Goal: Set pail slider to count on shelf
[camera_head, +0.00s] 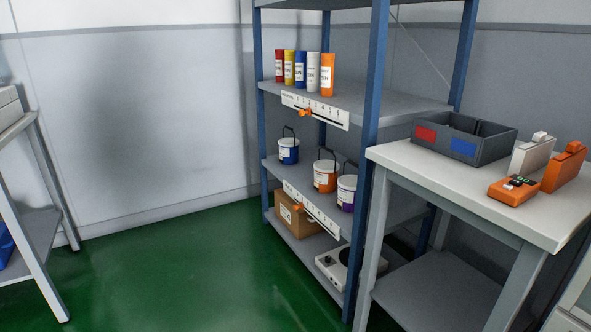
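The blue-post shelf rack (372,120) stands in the middle. Three pails with dark handles sit on its middle shelf: a blue-labelled one (289,151), an orange one (325,177) and a purple one (347,195). The front post stands close to the purple pail and may hide something behind it. A white slider strip (325,222) runs along the front edge under the pails. It has a small orange mark near its middle, but its numbers and exact setting are too small to read. Neither of my grippers is in view.
Several coloured tubes (300,72) stand above a numbered slider strip (335,116) with an orange knob (305,112). A cardboard box (290,215) and a white scale-like device (333,264) are low on the rack. A worktable (405,158) stands right; green floor (190,265) is clear.

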